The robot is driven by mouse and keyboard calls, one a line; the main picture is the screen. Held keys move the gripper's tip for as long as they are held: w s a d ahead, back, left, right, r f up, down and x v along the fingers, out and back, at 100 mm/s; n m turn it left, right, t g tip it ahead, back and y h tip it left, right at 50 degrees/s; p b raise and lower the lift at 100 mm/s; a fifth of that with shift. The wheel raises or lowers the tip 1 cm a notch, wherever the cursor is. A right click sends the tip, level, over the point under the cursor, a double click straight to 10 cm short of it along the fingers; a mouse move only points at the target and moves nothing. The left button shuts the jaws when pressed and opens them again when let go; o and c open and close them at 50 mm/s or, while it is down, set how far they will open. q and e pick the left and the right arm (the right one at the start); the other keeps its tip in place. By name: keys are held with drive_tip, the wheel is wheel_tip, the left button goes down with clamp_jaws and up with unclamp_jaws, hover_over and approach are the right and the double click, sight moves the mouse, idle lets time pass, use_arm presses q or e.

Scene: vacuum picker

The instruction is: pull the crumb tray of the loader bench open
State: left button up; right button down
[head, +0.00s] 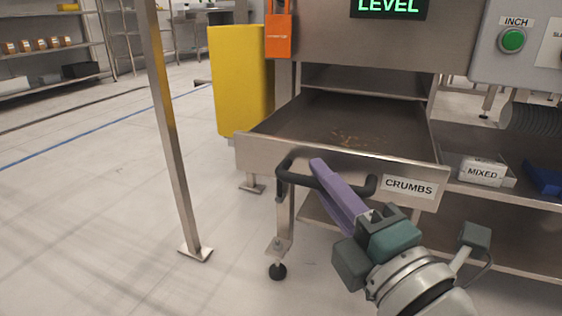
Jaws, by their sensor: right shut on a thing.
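The crumb tray (262,153) is a steel drawer with a CRUMBS label (409,187) on its front. A black bar handle (296,180) sits on the tray's front. My right gripper (322,172), with purple fingers, comes in from the lower right and is shut on this handle. Its fingers hide part of the bar. My left gripper is not in view.
A steel post (172,130) stands on the floor left of the tray. A yellow bin (238,80) is behind it. A lower shelf with a MIXED box (482,172) and a blue item (545,178) lies right. The floor at left is clear.

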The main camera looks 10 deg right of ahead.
drive_tip(key=shift+s+a, duration=0.1)
drive_tip(key=shift+s, duration=0.1)
drive_tip(key=shift+w, duration=0.1)
drive_tip(key=c, duration=1.1)
unclamp_jaws()
drive_tip(key=p+v, duration=0.2)
drive_tip(key=v, duration=0.8)
drive_tip(key=shift+p, duration=0.4)
